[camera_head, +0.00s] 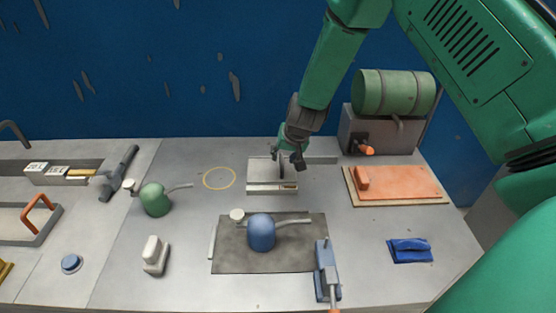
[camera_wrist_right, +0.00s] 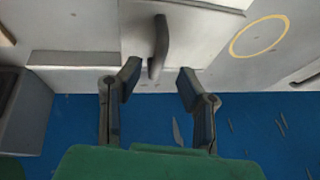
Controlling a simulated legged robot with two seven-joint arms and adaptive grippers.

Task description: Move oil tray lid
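The oil tray (camera_head: 272,187) is a small grey metal box on the bench, below the right arm in the head view. Its flat grey lid (camera_head: 262,170) lies on top, with an upright dark handle (camera_head: 281,161). My right gripper (camera_head: 291,160) hangs at the lid's right back side and hides part of it. In the right wrist view, my right gripper (camera_wrist_right: 158,84) is open. The curved handle (camera_wrist_right: 160,48) stands ahead of the gap between the fingers, apart from both. The lid's plate (camera_wrist_right: 195,12) shows at the top. My left gripper is not in view.
A yellow ring (camera_head: 219,178) marks clear bench left of the tray. A blue oil can (camera_head: 261,233) stands on a dark mat (camera_head: 230,262) in front. A green can (camera_head: 155,199) stands left. An orange board (camera_head: 405,184) and green drum (camera_head: 392,92) are right.

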